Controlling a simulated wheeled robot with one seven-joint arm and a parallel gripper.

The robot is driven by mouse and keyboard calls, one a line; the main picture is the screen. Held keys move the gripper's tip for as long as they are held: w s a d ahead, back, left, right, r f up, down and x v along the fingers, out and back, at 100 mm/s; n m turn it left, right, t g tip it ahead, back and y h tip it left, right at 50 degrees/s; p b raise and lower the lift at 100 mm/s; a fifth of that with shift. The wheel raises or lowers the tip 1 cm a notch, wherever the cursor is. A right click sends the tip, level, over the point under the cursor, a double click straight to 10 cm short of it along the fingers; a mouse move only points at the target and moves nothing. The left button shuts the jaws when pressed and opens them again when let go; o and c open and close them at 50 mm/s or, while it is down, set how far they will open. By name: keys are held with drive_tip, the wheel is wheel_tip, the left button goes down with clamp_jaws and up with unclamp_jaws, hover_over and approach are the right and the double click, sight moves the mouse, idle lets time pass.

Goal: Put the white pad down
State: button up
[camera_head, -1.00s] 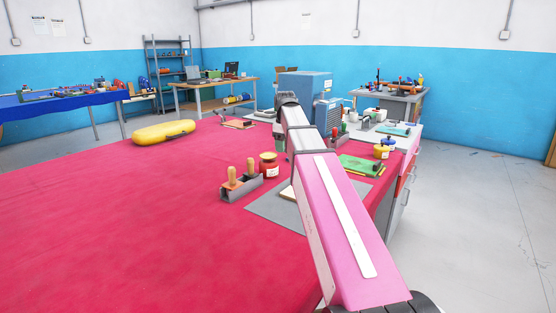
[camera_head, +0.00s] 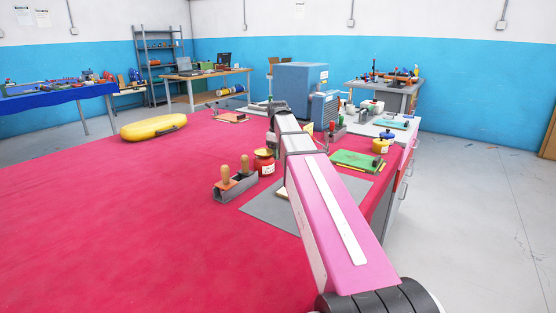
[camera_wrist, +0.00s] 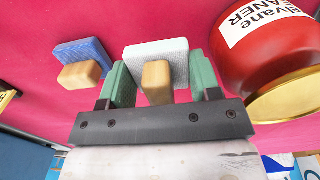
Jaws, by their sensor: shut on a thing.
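The white pad (camera_wrist: 172,52) has a wooden grip block (camera_wrist: 156,82) and shows in the wrist view between the green fingers of my gripper (camera_wrist: 160,78). My gripper is shut on this pad by its block. A blue pad (camera_wrist: 85,52) with a similar wooden block (camera_wrist: 79,74) is just to its left, apart from it, over the red cloth. I cannot tell whether the white pad touches the cloth. In the head view my own arm hides the pads and fingers.
A red cleaner can (camera_wrist: 262,40) stands close to the right finger. A tool holder (camera_head: 232,190), red jar (camera_head: 264,162), grey mat (camera_head: 262,212), green pad (camera_head: 358,160) and blue machine (camera_head: 300,88) surround my arm.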

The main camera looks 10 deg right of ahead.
drive_tip(key=shift+f, duration=1.4)
drive_tip(key=shift+f, duration=0.15)
drive_tip(key=o, duration=0.7)
wheel_tip(320, 180, up, 11)
drive_tip(key=shift+r, duration=0.65)
